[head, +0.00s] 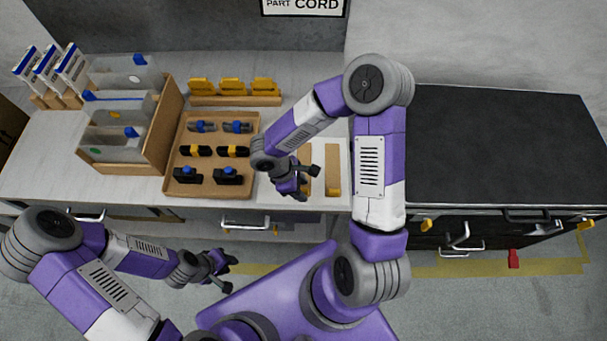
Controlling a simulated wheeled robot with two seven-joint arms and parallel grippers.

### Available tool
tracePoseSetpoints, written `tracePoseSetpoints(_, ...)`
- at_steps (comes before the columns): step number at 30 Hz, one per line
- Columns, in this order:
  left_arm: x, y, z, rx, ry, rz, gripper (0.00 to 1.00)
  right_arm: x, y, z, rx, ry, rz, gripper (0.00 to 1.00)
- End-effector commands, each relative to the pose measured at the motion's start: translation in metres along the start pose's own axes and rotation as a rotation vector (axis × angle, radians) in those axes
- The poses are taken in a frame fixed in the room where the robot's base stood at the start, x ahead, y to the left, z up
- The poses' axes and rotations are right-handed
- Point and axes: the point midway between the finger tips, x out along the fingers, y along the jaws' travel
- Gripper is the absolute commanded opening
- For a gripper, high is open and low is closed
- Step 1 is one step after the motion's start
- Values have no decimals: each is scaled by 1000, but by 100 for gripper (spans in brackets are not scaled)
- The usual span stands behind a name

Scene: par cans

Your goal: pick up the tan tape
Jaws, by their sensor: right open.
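No roll of tape shows clearly. Two tan strips lie on a pale board on the left bench. The right tan strip (333,165) is in plain view and has a yellowish lower end. The left tan strip (305,156) is partly hidden by my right gripper (309,184). I cannot tell whether either strip is the tan tape. My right gripper is open over the board, its fingers at the left strip; I cannot tell if they touch it. My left gripper (229,273) is open and empty, in front of the bench and away from the strips.
A tan tray (208,152) with several black, grey and blue parts lies left of my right gripper. A cardboard box (168,115) with clear bags stands further left. A yellow-part rack (235,100) stands behind the tray. The black bench top (500,150) is clear.

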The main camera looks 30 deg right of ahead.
Motion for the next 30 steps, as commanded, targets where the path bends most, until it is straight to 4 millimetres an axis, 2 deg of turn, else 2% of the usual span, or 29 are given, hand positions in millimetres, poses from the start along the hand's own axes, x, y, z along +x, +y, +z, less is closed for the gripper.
tracePoseSetpoints(8, 1, 0, 0, 0, 0, 0, 30, 4, 0, 0, 0, 1, 1, 47)
tracePoseSetpoints(15, 1, 0, 0, 0, 0, 0, 30, 4, 0, 0, 0, 1, 0, 12)
tracePoseSetpoints(18, 1, 0, 0, 0, 0, 0, 30, 4, 0, 0, 0, 1, 0, 0)
tracePoseSetpoints(26, 0, 0, 0, 0, 0, 0, 30, 3, 0, 0, 0, 1, 1, 0)
tracePoseSetpoints(30, -4, 1, 0, 0, 0, 0, 30, -9, 0, 5, 1, 1, 3, 0)
